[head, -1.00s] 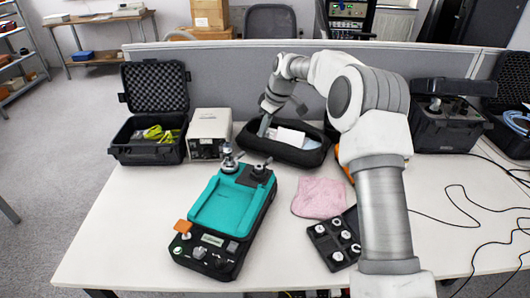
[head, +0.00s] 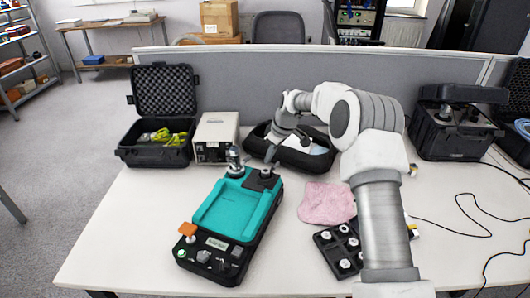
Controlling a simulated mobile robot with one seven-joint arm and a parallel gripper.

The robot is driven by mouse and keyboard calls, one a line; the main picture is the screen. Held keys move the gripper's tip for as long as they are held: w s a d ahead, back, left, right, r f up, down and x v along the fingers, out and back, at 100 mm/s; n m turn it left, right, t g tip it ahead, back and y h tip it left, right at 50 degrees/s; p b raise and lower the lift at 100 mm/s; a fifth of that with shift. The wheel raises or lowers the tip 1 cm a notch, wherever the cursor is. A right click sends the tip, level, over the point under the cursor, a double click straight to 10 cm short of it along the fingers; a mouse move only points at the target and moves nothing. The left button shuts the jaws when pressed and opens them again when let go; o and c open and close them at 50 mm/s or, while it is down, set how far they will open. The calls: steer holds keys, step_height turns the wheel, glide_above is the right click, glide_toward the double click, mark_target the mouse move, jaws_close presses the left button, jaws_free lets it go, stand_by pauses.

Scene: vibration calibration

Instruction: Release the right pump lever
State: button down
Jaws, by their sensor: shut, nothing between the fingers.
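The teal-and-black device (head: 210,215) stands on the white table, left of the middle. Two fittings rise from its far end: a metallic one (head: 234,162) on the left and a dark one, seemingly the right pump lever (head: 265,174), on the right. My gripper (head: 269,163) is shut and empty. It points down at the right lever, close above or touching it; I cannot tell which. It hides part of that lever, so the lever's position is unclear.
A grey box (head: 215,138) and an open black case (head: 150,150) stand behind left. An open black pouch (head: 255,142) lies behind my gripper. A pink cloth (head: 327,203) and a black tray of knobs (head: 338,250) lie to the right. The front-left table is clear.

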steer(key=shift+s+d, duration=0.4)
steer(key=shift+d, duration=0.1)
steer(key=shift+s+d+f+m, duration=0.15)
steer(key=shift+d+m, duration=0.2)
steer(key=shift+m, duration=0.35)
steer(key=shift+s+d+m+t+h+b, duration=0.2)
steer(key=shift+d+m+t+h+b, duration=0.15)
steer(key=shift+m, duration=0.35)
steer(key=s+m, duration=0.1)
steer(key=m, duration=0.1)
steer(key=s+d+m+h, duration=0.1)
steer(key=m, duration=0.2)
steer(key=s+d+m+t+h, duration=0.1)
steer(key=m, duration=0.2)
steer(key=shift+s+d, duration=0.15)
steer(key=shift+s, duration=0.15)
steer(key=s+m+h, duration=0.1)
steer(key=m, duration=0.1)
steer(key=s+m, duration=0.1)
steer(key=m, duration=0.1)
steer(key=shift+s+d+h, duration=0.1)
steer(key=shift+s+h, duration=0.2)
steer(key=shift+h, duration=0.05)
steer(key=shift+s, duration=0.15)
